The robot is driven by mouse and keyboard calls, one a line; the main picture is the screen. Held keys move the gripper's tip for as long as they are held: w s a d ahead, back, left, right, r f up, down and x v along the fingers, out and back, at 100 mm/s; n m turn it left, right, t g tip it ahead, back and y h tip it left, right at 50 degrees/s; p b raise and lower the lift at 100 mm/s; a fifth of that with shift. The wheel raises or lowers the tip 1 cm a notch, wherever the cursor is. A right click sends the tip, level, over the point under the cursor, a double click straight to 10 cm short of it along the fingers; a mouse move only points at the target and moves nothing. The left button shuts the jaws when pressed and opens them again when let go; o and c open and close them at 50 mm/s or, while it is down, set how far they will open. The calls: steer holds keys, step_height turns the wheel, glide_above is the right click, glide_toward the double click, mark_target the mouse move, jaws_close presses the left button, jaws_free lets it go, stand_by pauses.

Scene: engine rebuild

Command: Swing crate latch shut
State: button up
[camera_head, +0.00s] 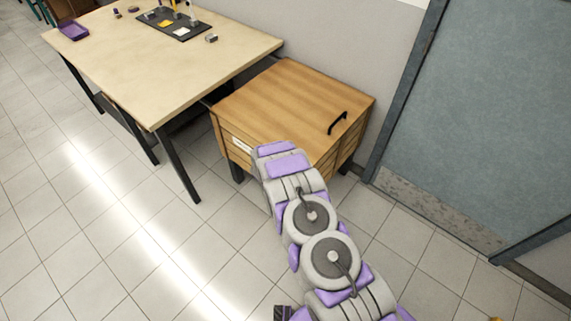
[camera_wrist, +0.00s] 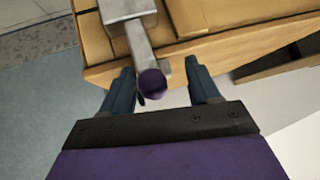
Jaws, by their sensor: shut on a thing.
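The wooden crate (camera_head: 290,95) stands on the floor with its flat lid down and a black handle on top. In the wrist view its wooden edge (camera_wrist: 220,48) runs across the top. The crate latch (camera_wrist: 135,30) is a grey metal lever ending in a round purple knob (camera_wrist: 153,84). My gripper (camera_wrist: 160,77) has its two dark fingers on either side of the lever end and is shut on the latch, with the left finger close against the knob. In the head view my arm hides the latch and gripper at the crate's front.
A table (camera_head: 160,70) stands left of the crate, holding a purple tray (camera_head: 73,31) and a dark mat (camera_head: 174,24) with small parts. A grey door (camera_head: 480,110) is at the right. The tiled floor in front is clear.

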steer(key=shift+s+d+f, duration=0.1)
steer(key=shift+s+d, duration=0.05)
stand_by(0.4)
steer(key=p+v, duration=0.2)
steer(key=v, duration=1.5)
